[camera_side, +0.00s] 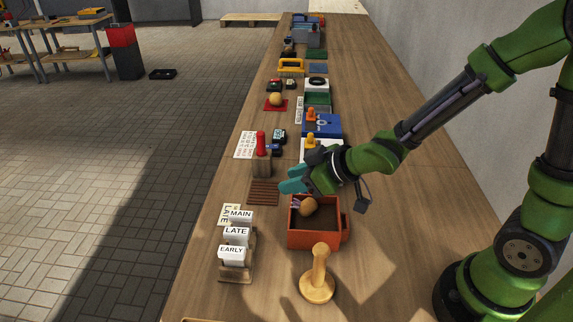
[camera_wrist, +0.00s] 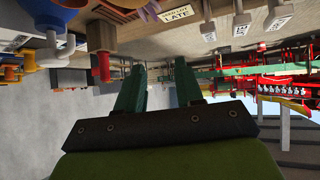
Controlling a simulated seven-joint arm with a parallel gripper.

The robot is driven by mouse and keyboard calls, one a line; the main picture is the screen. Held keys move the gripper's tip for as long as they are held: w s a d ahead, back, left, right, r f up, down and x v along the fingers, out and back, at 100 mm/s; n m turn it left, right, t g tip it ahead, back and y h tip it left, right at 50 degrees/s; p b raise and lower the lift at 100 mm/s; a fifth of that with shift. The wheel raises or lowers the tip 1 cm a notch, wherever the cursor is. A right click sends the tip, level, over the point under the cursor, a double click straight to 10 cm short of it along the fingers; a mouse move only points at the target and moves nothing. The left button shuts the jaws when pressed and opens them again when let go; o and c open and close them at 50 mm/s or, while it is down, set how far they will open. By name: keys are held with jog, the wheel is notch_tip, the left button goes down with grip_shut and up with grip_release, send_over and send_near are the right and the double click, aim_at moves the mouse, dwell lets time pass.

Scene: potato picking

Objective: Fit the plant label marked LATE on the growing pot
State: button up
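The white plant label marked LATE (camera_side: 236,235) stands in a wooden holder (camera_side: 238,275) at the front left, between the MAIN label (camera_side: 238,217) and the EARLY label (camera_side: 231,253). The orange growing pot (camera_side: 315,240) stands to the right of the holder. It holds dark soil and a potato (camera_side: 308,206). My gripper (camera_side: 290,183) is above the table, beyond the pot and the holder. In the wrist view its two teal fingers (camera_wrist: 158,85) are apart with nothing between them, so it is open and empty. White labels (camera_wrist: 241,23) show there upside down, hard to read.
A cream card reading LATE (camera_side: 229,212) lies by the holder; it also shows in the wrist view (camera_wrist: 175,14). A red-topped wooden block (camera_side: 262,157) and several other items line the table's far part.

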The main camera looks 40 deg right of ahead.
aim_at(237, 231)
jog(key=a+f+n+y, duration=0.1)
jog(key=a, duration=0.2)
jog(key=s+a+f+n+y, duration=0.1)
jog(key=a+f+y, duration=0.1)
jog(key=a, duration=0.1)
jog(key=s+a+f+n+y, duration=0.1)
jog(key=a+f+y, duration=0.1)
jog(key=a, duration=0.2)
jog(key=shift+n, duration=0.4)
jog(key=shift+w+a+f+y, duration=0.2)
jog(key=shift+w+a+y, duration=0.15)
jog(key=shift+a, duration=0.25)
jog(key=x, duration=0.6)
jog(key=shift+w+f, duration=0.1)
jog(key=shift+w, duration=0.05)
grip_shut()
